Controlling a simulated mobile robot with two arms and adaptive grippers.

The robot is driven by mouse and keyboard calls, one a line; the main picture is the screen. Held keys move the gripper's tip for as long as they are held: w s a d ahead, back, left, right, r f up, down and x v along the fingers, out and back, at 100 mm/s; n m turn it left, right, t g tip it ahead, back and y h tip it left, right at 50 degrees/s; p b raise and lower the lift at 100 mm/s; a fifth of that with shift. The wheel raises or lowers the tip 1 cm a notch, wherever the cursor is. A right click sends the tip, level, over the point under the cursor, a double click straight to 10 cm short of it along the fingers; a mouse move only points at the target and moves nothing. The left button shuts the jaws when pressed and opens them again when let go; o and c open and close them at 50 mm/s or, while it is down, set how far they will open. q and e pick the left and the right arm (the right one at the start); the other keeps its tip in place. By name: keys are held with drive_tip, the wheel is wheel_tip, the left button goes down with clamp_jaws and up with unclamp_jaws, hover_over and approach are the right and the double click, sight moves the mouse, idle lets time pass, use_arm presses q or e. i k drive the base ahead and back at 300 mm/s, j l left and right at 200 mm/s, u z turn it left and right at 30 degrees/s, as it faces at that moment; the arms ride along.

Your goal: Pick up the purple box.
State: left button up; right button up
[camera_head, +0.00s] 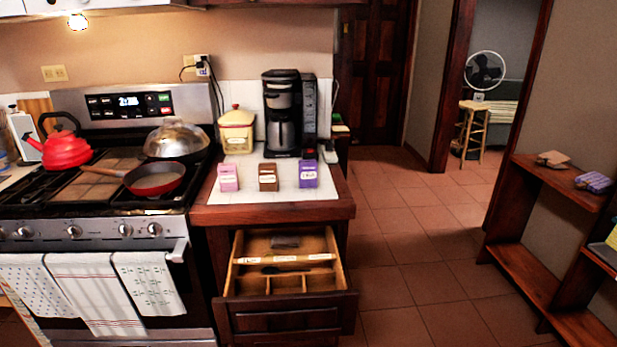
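A purple box (308,175) with a pale label stands upright on the white top of the small counter, in front of the coffee maker. It is the rightmost of three small boxes in a row. A brown box (268,177) stands to its left, and a pink box (228,177) stands further left. The boxes are apart from each other, and nothing touches the purple one. Neither of my grippers is in view.
An open drawer (284,262) juts out below the counter (275,212). The stove (95,225) on the left holds a red kettle (66,150) and a red pan (155,180). A coffee maker (283,112) stands behind the boxes. A shelf (560,182) is at right; the tiled floor between is clear.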

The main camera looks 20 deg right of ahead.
sight(307, 168)
drive_tip(key=i+l+z, duration=0.25)
drive_tip(key=l+z, duration=0.15)
drive_tip(key=l, duration=0.15)
drive_tip(key=i+l+z, duration=0.35)
drive_tip(key=l, duration=0.15)
drive_tip(key=i+l+z, duration=0.7)
drive_tip(key=i, duration=0.25)
drive_tip(key=i+l+z, duration=0.1)
drive_tip(key=i+z, duration=0.15)
drive_tip(key=i, duration=0.35)
drive_tip(key=i+j+u, duration=0.1)
drive_tip(key=i+u, duration=0.35)
drive_tip(key=i, duration=0.15)
drive_tip(key=i+l+u, duration=0.1)
drive_tip(key=i+u, duration=0.35)
drive_tip(key=i, duration=0.15)
drive_tip(key=i+l+u, duration=0.4)
drive_tip(key=i, duration=0.2)
drive_tip(key=i+u, duration=0.15)
drive_tip(key=u, duration=0.3)
drive_tip(key=i+u, duration=0.2)
drive_tip(key=u, duration=0.25)
drive_tip(key=i+u, duration=0.15)
drive_tip(key=u, duration=0.3)
drive_tip(key=i+l+u, duration=0.15)
drive_tip(key=u, duration=0.3)
drive_tip(key=i+l+u, duration=0.1)
drive_tip(key=u, duration=0.4)
drive_tip(key=l, duration=0.1)
